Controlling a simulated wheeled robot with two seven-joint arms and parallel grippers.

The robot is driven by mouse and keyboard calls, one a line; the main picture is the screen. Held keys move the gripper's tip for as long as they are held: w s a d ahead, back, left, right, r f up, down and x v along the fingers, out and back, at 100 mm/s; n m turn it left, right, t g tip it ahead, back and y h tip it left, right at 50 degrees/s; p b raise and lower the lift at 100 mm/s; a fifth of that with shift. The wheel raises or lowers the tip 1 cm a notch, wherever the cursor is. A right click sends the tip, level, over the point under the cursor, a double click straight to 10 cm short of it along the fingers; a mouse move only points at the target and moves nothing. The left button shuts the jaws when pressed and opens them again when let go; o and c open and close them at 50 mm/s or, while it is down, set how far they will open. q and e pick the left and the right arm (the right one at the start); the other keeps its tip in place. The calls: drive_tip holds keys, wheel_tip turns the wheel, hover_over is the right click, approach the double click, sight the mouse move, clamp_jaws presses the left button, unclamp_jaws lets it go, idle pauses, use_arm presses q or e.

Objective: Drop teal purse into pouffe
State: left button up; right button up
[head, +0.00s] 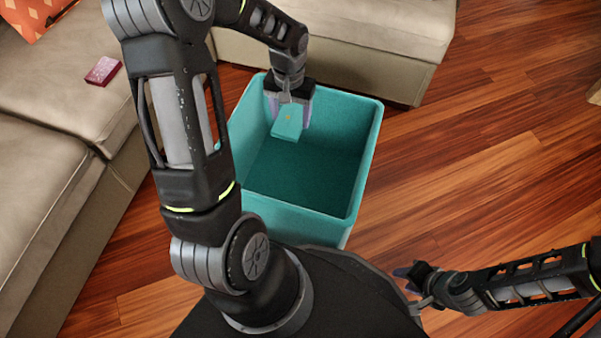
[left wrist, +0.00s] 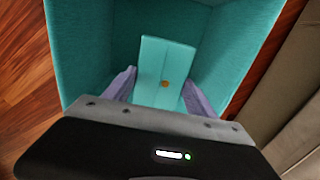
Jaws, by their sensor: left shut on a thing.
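A beige sofa (head: 50,160) stands at the left, with a dark red item (head: 103,71) and an orange cushion (head: 28,15) on it. Another beige seat section (head: 370,50) is behind the pouffe. The wooden floor (head: 480,140) at the right is clear.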

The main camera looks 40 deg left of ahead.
use_arm(q)
drive_tip(key=shift+f+b, duration=2.35)
drive_tip(key=shift+f, duration=0.6)
drive_tip(key=o, duration=1.5)
drive_tip(key=shift+r, duration=0.15)
wheel_tip(320, 180, up, 7)
drive_tip(key=p, duration=0.3)
drive_tip(key=shift+r, duration=0.3)
drive_tip(key=shift+s+f, duration=0.1)
